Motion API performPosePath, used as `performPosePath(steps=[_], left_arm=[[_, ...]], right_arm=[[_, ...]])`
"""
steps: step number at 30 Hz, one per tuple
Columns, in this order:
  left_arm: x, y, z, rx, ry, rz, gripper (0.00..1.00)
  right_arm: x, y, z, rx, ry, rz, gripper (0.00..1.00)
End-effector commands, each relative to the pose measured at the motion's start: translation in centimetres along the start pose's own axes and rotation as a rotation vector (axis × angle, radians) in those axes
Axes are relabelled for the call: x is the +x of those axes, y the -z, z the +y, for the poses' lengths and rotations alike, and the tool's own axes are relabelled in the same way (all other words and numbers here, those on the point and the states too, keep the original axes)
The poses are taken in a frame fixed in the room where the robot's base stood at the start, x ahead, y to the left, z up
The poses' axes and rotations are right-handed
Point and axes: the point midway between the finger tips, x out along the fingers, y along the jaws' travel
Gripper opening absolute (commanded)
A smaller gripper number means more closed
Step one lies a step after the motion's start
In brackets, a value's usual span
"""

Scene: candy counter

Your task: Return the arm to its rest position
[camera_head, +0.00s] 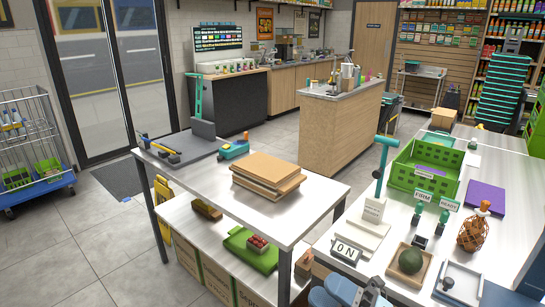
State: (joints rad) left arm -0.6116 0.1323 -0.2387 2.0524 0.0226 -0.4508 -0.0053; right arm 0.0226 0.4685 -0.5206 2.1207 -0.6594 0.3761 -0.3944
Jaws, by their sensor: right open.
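My right gripper (372,291) shows at the bottom edge, right of centre, a small dark shape beside pale blue arm parts. It is open, and I see nothing between its fingers. It is just in front of the right counter (405,235), near a wooden tray (427,270) with a dark green ball (410,261). Most of the arm is cut off by the frame. My left gripper is not in view.
A steel table (215,190) carries stacked brown boards (266,174). Open floor (80,255) lies left.

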Motion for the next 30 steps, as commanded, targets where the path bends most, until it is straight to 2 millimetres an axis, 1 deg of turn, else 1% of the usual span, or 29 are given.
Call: performPosePath(steps=[1, 2, 3, 4, 5, 6, 7, 8, 9, 11, 12, 14, 15, 17, 18, 19, 20, 21, 26, 27, 29, 30], left_arm=[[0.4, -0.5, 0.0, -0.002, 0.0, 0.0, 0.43], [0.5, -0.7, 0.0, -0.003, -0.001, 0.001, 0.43], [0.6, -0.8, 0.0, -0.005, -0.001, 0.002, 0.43], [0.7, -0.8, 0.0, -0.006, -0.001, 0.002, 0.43], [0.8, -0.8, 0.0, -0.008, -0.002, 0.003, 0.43], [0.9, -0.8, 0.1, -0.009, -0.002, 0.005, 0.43], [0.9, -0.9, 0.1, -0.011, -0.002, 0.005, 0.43], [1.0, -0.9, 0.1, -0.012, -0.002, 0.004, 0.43], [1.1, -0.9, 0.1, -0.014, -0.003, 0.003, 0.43], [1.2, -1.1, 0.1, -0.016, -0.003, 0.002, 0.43], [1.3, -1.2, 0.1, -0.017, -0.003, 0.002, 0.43], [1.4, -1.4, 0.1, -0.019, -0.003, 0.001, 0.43], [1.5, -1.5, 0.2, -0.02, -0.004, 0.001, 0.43], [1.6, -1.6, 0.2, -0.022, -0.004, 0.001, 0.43], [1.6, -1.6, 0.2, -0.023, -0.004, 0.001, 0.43], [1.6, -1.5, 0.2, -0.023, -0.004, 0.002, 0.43], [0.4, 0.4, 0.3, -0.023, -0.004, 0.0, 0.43], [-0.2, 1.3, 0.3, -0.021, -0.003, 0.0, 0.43], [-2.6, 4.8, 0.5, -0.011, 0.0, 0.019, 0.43], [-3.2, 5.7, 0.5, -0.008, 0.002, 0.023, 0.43], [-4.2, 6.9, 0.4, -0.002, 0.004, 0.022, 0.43], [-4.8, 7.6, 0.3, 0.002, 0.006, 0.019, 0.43]], right_arm=[[-1.9, -0.8, -2.6, 0.165, 0.011, -0.152, 0.49], [-3.0, -1.3, -3.9, 0.261, 0.019, -0.241, 0.49], [-4.7, -1.8, -5.8, 0.39, 0.03, -0.36, 0.49], [-6.2, -2.1, -7.2, 0.484, 0.039, -0.449, 0.49], [-7.7, -2.2, -8.8, 0.581, 0.048, -0.539, 0.49], [-9.9, -2.1, -10.9, 0.705, 0.059, -0.653, 0.49], [-11.5, -1.9, -12.4, 0.791, 0.067, -0.734, 0.49], [-13.0, -1.5, -13.7, 0.869, 0.074, -0.806, 0.49], [-14.9, -0.9, -15.3, 0.965, 0.083, -0.896, 0.49], [-17.5, 0.3, -17.5, 1.093, 0.096, -1.017, 0.49], [-19.1, 1.2, -18.8, 1.17, 0.103, -1.089, 0.49], [-21.4, 2.7, -20.5, 1.273, 0.113, -1.19, 0.49], [-22.8, 3.8, -21.5, 1.34, 0.118, -1.254, 0.49], [-24.9, 5.5, -22.9, 1.434, 0.126, -1.346, 0.49], [-26.1, 6.8, -23.7, 1.494, 0.132, -1.406, 0.49], [-27.0, 7.6, -24.1, 1.536, 0.135, -1.447, 0.49], [-25.6, 6.9, -21.9, 1.516, 0.132, -1.427, 0.49], [-25.1, 6.8, -20.9, 1.507, 0.134, -1.422, 0.49], [-23.9, 6.6, -17.6, 1.491, 0.138, -1.418, 0.49], [-23.6, 6.5, -16.7, 1.486, 0.14, -1.418, 0.49], [-23.0, 6.5, -15.2, 1.48, 0.141, -1.417, 0.49], [-22.6, 6.4, -14.1, 1.475, 0.141, -1.416, 0.49]])
